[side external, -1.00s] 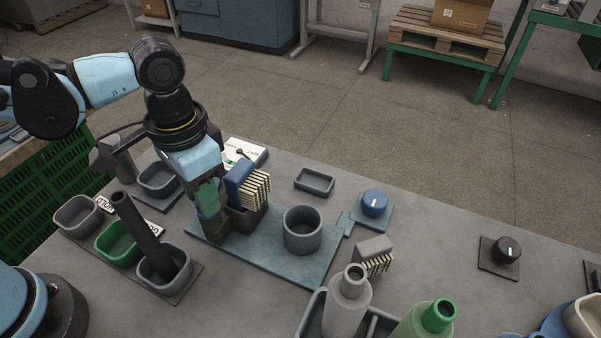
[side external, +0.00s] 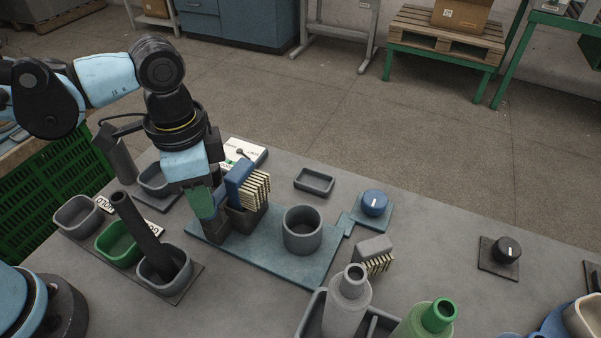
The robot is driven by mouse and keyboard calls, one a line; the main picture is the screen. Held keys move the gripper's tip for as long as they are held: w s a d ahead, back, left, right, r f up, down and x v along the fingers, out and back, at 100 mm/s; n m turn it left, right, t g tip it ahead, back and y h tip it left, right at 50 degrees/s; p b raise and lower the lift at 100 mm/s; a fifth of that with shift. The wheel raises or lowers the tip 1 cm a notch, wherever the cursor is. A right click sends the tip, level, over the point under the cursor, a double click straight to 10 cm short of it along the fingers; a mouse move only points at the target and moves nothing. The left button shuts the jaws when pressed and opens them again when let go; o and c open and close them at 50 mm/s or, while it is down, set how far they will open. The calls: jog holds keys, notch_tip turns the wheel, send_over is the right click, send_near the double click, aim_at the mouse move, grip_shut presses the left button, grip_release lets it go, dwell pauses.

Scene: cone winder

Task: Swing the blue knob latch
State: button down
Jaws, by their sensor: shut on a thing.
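The blue knob (side external: 374,203) is round, with a white mark on its top. It sits on a small blue-grey pad (side external: 384,217) at the right end of the blue-grey base plate (side external: 300,268). My gripper (side external: 214,232) points down at the left end of that plate, well left of the blue knob. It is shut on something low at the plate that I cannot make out. A green part (side external: 201,202) shows just above its tips. A blue brush-like block with pale pins (side external: 247,187) stands in a dark holder right beside my gripper.
A grey round cup (side external: 302,231) stands on the plate between my gripper and the blue knob. A grey block with pins (side external: 374,254) and grey and green bottle shapes (side external: 436,318) stand in front. A black knob (side external: 507,249) is far right. Bins (side external: 78,216) stand left.

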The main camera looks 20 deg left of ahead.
jog(key=c, duration=0.8)
grip_release()
jog(key=shift+r, duration=0.1)
notch_tip(320, 180, up, 12)
jog(key=shift+f, duration=0.1)
jog(key=w+a+f+n+t, duration=0.1)
jog(key=a+f+n+t, duration=0.1)
jog(key=a, duration=0.3)
jog(key=a+f+n+t, duration=0.2)
jog(key=a+f+n, duration=0.2)
jog(key=a, duration=0.1)
jog(key=w+a+f+n+t, duration=0.1)
jog(key=a+f+n+t, duration=0.1)
jog(key=a, duration=0.4)
jog(key=shift+w+f+n+t, duration=0.3)
jog(key=shift+f+n+t, duration=0.1)
jog(key=shift+n+t, duration=0.15)
